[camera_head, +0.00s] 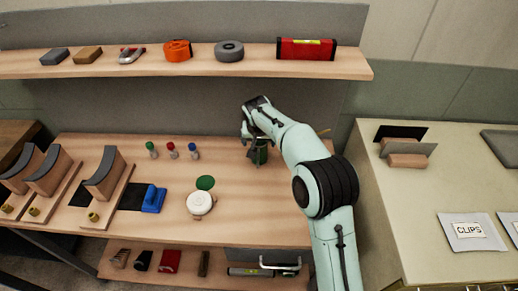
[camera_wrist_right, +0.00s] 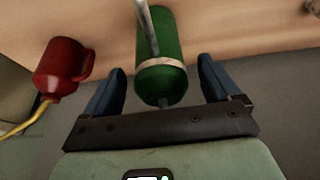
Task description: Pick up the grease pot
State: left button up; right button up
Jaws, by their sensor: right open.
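The green cylindrical pot (camera_wrist_right: 160,83), which I take for the grease pot, has a pale band and a grey metal rod or handle across it. In the right wrist view it stands between the two dark fingers of my right gripper (camera_wrist_right: 162,88), with a gap on each side. The gripper is open. In the head view the right gripper (camera_head: 253,137) is over the pot (camera_head: 262,156) at the back of the workbench, and the hand partly hides it. My left gripper is not in view.
A red can (camera_wrist_right: 62,68) with a yellow spout stands beside the green pot. A loaded shelf (camera_head: 200,68) is above.

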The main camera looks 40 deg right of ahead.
grip_shut()
dwell(0.4)
